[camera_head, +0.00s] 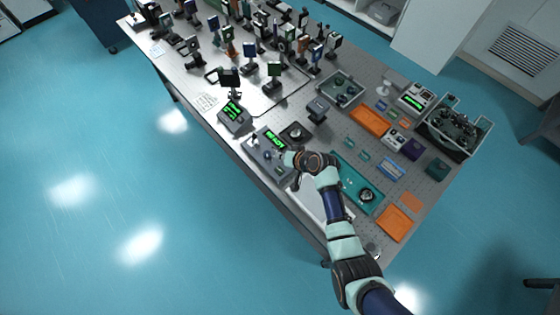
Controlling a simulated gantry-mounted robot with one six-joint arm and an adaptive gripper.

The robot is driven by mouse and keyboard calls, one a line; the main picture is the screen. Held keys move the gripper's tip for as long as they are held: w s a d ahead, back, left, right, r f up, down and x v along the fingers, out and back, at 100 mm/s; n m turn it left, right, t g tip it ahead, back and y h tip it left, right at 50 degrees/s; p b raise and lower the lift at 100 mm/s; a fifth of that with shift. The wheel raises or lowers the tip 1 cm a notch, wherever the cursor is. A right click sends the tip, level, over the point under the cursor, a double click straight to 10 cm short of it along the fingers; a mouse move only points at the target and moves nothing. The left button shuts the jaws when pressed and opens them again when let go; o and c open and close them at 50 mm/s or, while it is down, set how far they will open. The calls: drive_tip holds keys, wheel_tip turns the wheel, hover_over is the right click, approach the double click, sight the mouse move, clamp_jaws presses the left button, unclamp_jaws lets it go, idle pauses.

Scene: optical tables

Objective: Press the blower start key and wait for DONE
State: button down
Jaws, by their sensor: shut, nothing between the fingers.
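A grey console box (259,162) with a lit green display (272,138) stands near the table's front edge. It may be the blower unit; the start key cannot be made out at this size, and the display text is too small to read surely. My gripper (281,156) is shut and empty, at the right part of this console. I cannot tell whether its tip touches the console or hovers over it. My wrist hides the area just right of the console. A second dark box with a green display (232,112) stands to the left.
A black round device (296,133) stands just behind the console. Many optical mounts crowd the back left of the table (222,139). A teal tray (358,184), orange trays (370,121) and grey bins (341,89) lie to the right. The blue floor in front is clear.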

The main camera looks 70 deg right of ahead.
sight(281, 171)
wheel_tip(281, 171, down, 9)
drive_tip(key=b, duration=0.7)
drive_tip(key=shift+b, duration=0.4)
drive_tip(key=shift+r, duration=0.1)
idle(0.6)
drive_tip(key=shift+f+b, duration=0.3)
drive_tip(key=shift+f, duration=0.1)
drive_tip(key=shift+f+b, duration=0.4)
drive_tip(key=shift+f, duration=0.1)
idle(0.4)
drive_tip(key=shift+r, duration=0.15)
drive_tip(key=shift+r+p, duration=0.75)
drive_tip(key=shift+p, duration=0.05)
wheel_tip(281, 171, up, 5)
drive_tip(key=p, duration=0.4)
drive_tip(key=shift+r+p, duration=0.1)
drive_tip(key=shift+p, duration=0.2)
